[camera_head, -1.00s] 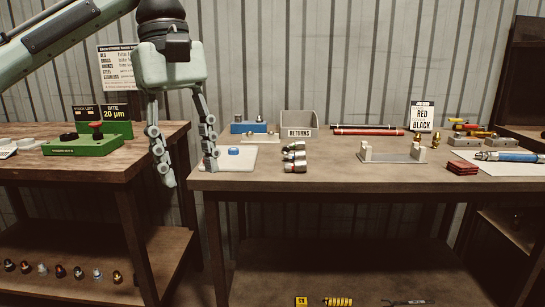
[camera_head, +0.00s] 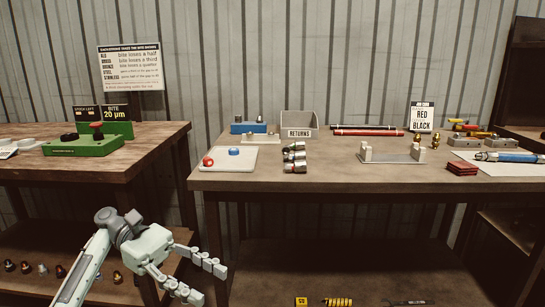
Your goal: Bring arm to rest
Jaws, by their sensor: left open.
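My left gripper (camera_head: 212,280) is low in the head view, in front of the gap between the two benches and below the height of their tops. Its two fingers are spread apart with nothing between them. My left arm comes in from the bottom left and covers part of the left bench's lower shelf. My right gripper is out of view.
The left bench (camera_head: 150,150) holds a green device (camera_head: 85,146).

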